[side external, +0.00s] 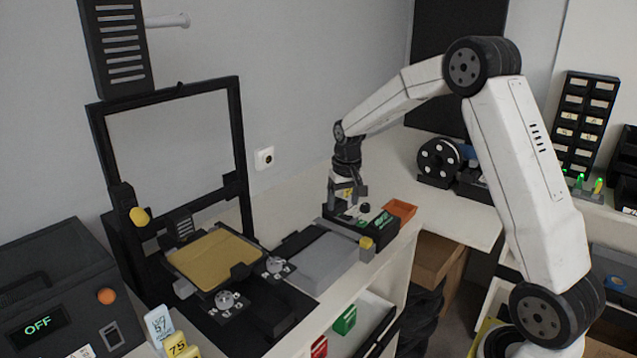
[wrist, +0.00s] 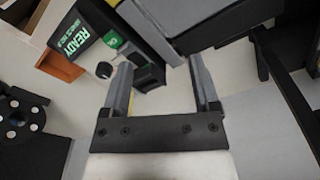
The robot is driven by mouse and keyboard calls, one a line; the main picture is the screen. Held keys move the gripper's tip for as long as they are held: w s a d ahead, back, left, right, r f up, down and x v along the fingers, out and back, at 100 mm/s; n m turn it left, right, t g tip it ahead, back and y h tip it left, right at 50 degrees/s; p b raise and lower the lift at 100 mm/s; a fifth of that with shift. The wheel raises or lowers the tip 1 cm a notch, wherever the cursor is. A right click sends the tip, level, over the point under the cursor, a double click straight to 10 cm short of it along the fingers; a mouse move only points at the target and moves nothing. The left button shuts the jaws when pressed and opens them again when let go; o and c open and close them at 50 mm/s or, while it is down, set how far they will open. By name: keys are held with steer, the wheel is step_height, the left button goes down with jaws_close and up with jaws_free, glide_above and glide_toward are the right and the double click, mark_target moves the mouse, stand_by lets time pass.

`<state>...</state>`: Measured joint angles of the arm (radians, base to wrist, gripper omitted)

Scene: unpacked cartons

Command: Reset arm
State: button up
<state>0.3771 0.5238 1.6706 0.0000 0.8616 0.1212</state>
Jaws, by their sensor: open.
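My white arm reaches in from the right in the side external view. My gripper (side external: 346,190) points down over the black device with a green READY screen (side external: 385,220), at the right end of the long bench. In the wrist view my gripper (wrist: 160,75) shows its two fingers spread apart. I see nothing held between them. The READY device (wrist: 75,38) lies to the upper left there, with a black knob (wrist: 104,70) close to the left finger. Whether the fingers touch the device cannot be told.
An orange tray (side external: 401,210) sits beside the READY device. A grey block (side external: 325,260) lies left of it. A black-framed machine with a tan plate (side external: 215,258) stands further left. A black box reading OFF (side external: 40,326) is at lower left. Bare white counter (side external: 440,200) lies behind.

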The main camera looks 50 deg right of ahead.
steer(key=s+a+f+n+t, duration=0.1)
steer(key=s+a+f+n, duration=0.2)
steer(key=s+a, duration=1.4)
steer(key=a+n, duration=0.1)
steer(key=n, duration=0.1)
steer(key=shift+s+f+n+t, duration=0.2)
steer(key=shift+s+n+t, duration=0.1)
steer(key=shift+s+n, duration=0.1)
steer(key=shift+a, duration=0.1)
